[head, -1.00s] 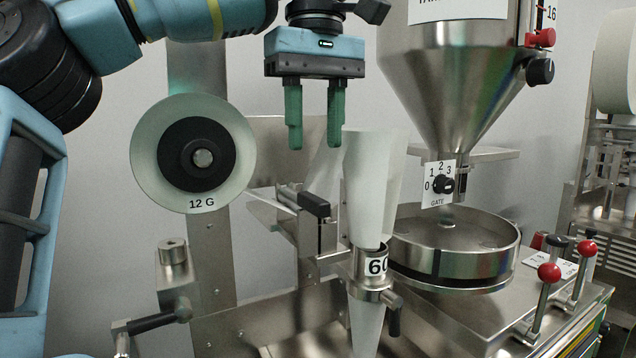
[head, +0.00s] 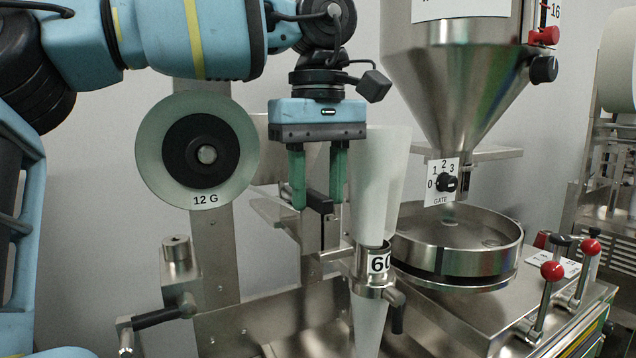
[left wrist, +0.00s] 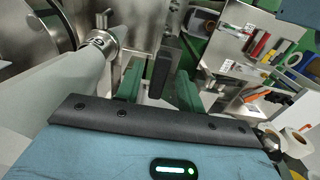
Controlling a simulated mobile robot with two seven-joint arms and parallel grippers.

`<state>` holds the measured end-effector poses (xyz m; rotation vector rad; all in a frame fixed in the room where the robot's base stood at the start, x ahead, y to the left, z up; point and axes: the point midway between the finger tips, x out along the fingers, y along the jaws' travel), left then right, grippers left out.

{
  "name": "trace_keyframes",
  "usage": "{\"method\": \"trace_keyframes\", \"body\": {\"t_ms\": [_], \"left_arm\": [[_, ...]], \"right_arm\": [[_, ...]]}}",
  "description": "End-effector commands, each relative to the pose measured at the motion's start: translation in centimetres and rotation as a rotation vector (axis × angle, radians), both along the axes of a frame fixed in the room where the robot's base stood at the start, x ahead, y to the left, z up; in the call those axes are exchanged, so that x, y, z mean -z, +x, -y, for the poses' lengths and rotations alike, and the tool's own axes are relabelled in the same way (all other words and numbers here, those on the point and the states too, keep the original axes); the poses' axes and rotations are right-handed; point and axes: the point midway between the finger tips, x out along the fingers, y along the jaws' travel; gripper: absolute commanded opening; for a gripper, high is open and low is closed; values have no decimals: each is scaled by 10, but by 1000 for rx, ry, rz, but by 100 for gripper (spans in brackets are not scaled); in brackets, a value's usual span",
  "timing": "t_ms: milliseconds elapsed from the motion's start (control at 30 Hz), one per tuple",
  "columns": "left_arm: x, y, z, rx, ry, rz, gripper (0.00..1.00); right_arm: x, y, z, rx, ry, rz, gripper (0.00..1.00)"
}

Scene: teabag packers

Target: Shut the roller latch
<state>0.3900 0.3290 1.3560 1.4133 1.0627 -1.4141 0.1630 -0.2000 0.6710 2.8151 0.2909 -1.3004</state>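The roller latch seems to be the small lever with a black grip (head: 319,202) on a steel bracket (head: 311,238), left of the white forming tube. My left gripper (head: 319,190) points down over it with green fingers apart. In the head view the black grip shows between or just behind the fingertips. In the left wrist view the black grip (left wrist: 164,66) stands between the two open fingers (left wrist: 159,84), with a gap on each side. I cannot tell whether the latch is open or shut. My right gripper is not in view.
The white forming tube (head: 375,185) with its numbered steel collar (head: 372,275) stands close right of my left gripper. The "12 G" roll (head: 197,150) is left. A black crank handle (head: 160,318) sits lower left. The hopper (head: 450,75) and round pan (head: 455,262) are right.

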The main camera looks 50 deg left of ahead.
Motion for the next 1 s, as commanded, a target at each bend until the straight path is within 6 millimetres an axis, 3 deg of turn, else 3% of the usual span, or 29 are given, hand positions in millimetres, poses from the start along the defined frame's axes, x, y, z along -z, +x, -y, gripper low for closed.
{"method": "trace_keyframes", "body": {"t_ms": [200, 500, 1000], "left_arm": [[0, 0, 0, 0, 0, 1, 38], [0, 0, 0, 0, 0, 0, 0], [0, 3, 1, -113, -1, 0, 0]], "right_arm": [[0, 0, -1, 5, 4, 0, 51], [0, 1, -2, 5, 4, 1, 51], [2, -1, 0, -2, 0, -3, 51]]}}
